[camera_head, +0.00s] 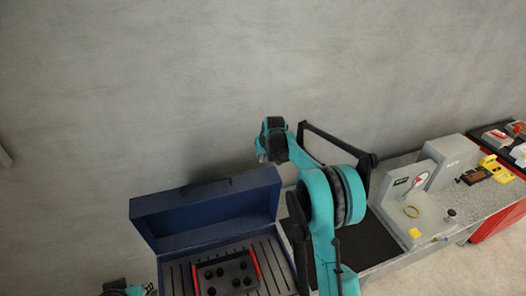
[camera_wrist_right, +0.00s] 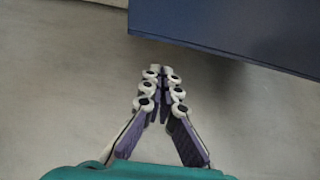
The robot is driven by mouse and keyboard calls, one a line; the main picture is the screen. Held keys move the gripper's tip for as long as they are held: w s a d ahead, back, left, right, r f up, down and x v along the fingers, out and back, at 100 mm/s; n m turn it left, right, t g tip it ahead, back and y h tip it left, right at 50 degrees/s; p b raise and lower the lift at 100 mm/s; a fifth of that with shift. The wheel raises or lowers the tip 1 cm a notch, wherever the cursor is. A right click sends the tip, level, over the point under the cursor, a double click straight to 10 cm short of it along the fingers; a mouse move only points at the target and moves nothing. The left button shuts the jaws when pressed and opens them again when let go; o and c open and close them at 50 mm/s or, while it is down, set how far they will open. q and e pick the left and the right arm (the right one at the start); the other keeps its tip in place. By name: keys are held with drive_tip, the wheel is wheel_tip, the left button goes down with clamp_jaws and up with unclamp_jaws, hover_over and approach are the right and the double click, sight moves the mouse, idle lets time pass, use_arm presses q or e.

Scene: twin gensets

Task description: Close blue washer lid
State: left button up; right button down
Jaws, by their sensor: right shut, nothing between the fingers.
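The blue washer (camera_head: 175,272) stands at the lower middle of the head view with its lid (camera_head: 210,208) raised and tilted back toward the wall. Inside is a slotted rack with a dark red-sided block that has several round knobs. My right gripper (camera_head: 263,157) is above and behind the raised lid, beside its upper right corner. In the right wrist view my right gripper (camera_wrist_right: 157,80) has its fingertips together with nothing between them. A dark blue panel of the washer (camera_wrist_right: 240,28) fills the upper right there, apart from the fingertips.
A grey wall (camera_head: 150,90) runs behind everything. Right of the washer are a black frame (camera_head: 330,142), a grey bench with a grey panel device (camera_head: 402,193), yellow-and-black tools (camera_head: 488,170) and a red cabinet (camera_head: 497,222). A teal bit of my left arm shows at bottom left.

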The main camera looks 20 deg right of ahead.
drive_tip(key=s, duration=0.3)
drive_tip(key=shift+f, duration=0.1)
